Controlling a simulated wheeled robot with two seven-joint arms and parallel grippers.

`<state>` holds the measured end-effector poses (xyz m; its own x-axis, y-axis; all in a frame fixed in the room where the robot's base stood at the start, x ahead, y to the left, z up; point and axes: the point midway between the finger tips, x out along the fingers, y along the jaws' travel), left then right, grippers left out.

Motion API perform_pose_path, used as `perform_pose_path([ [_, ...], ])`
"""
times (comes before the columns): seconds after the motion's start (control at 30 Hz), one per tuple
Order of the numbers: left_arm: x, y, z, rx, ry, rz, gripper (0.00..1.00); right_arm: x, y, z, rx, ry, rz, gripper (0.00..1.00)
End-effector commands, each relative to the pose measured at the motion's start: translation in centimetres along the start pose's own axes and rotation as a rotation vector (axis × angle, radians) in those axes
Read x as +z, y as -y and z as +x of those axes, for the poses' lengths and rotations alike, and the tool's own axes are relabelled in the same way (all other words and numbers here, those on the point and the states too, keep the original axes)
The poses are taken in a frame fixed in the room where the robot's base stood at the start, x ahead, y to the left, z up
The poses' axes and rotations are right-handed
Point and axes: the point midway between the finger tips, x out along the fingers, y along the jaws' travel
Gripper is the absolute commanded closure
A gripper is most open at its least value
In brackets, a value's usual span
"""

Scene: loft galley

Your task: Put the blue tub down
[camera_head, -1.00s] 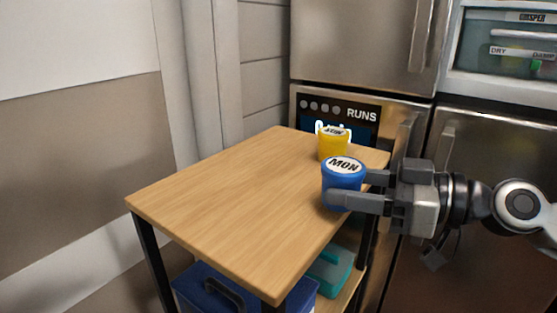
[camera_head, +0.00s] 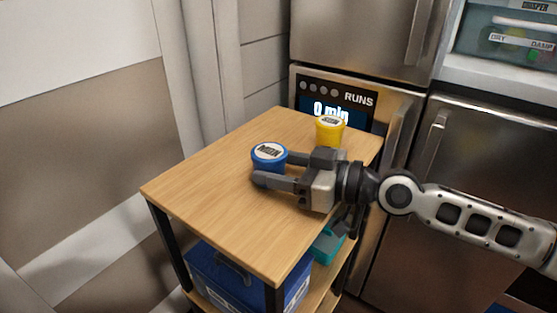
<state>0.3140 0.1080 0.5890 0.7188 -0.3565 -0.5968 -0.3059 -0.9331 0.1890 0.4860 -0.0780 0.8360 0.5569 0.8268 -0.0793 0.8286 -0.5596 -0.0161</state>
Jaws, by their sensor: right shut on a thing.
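The blue tub (camera_head: 268,158) has a white lid label reading "MON" and is upright over the middle of the wooden table top (camera_head: 205,185). My right gripper (camera_head: 277,170) comes in from the right and is shut on the tub, one finger on each side. The near finger hides part of the tub's lower side, so I cannot tell whether its base touches the wood. My left gripper is not in view.
A yellow tub (camera_head: 330,132) stands at the table's back right corner, behind my right gripper. A blue box (camera_head: 222,278) and a teal thing (camera_head: 327,246) sit on the shelf below. The table's left and front parts are clear. Steel fridge doors (camera_head: 465,165) stand behind on the right.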

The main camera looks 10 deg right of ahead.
Motion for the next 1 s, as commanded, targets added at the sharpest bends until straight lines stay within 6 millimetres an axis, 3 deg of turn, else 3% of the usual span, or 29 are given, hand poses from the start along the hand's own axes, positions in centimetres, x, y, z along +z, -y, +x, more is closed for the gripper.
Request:
perform_pose_path([
  [0.4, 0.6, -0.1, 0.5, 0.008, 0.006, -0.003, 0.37, 0.4, 0.0, 0.0, 0.000, -0.003, 0.000, 0.80],
  [0.43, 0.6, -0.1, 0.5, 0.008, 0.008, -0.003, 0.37, 0.5, 0.0, 0.0, 0.000, -0.001, 0.000, 0.47],
  [0.5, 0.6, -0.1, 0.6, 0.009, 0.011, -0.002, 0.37, 0.4, 0.0, 0.0, 0.000, -0.001, 0.000, 0.27],
  [0.9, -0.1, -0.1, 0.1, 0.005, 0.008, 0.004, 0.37, -0.3, 0.0, -0.1, 0.000, -0.001, 0.000, 0.27],
  [1.0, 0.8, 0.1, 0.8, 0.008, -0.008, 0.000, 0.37, 0.7, -0.2, -1.5, 0.004, 0.001, -0.001, 0.27],
])
